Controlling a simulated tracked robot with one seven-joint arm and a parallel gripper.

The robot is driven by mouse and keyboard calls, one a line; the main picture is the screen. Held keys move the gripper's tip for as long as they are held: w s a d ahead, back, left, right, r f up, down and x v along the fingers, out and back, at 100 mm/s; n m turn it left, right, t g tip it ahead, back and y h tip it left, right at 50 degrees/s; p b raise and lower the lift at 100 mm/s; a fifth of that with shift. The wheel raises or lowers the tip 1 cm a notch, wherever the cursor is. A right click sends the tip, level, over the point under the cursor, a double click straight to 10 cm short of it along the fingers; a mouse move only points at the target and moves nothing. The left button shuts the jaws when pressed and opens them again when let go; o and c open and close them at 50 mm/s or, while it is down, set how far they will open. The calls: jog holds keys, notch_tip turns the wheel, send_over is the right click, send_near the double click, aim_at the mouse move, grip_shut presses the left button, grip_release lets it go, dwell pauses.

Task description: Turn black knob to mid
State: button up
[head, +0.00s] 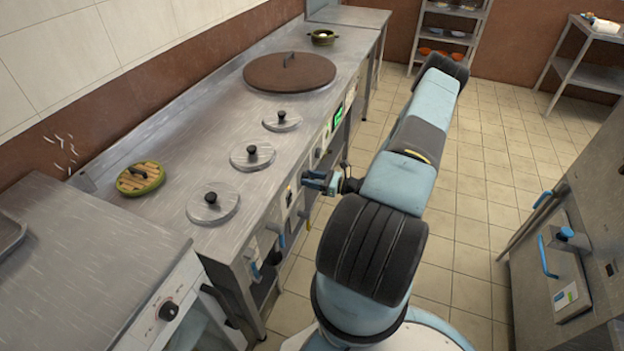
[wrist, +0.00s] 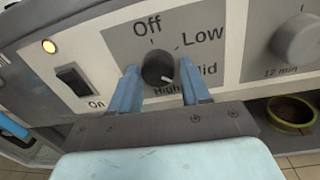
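The black knob (wrist: 157,68) is on a grey dial plate with the labels Off, Low, Mid and High in the wrist view. Its white mark points down and to the right, between High and Mid. My gripper (wrist: 158,76) has one blue finger on each side of the knob, with small gaps visible, so it looks open around it. The Mid label is partly covered by the right finger. In the head view my gripper (head: 322,183) is at the counter's front panel, and I cannot make out this knob there.
A grey timer knob (wrist: 298,38) is to the right. The steel counter (head: 185,120) holds several lidded pots. Tiled floor (head: 470,225) is open to the right.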

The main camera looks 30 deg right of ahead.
jog(key=c, duration=0.7)
jog(key=shift+o, duration=0.2)
jog(key=shift+d+n, duration=0.1)
jog(key=shift+n, duration=0.7)
jog(key=o, duration=1.1)
jog(key=shift+c, duration=0.2)
jog(key=v, duration=1.3)
jog(key=shift+s+d, duration=0.25)
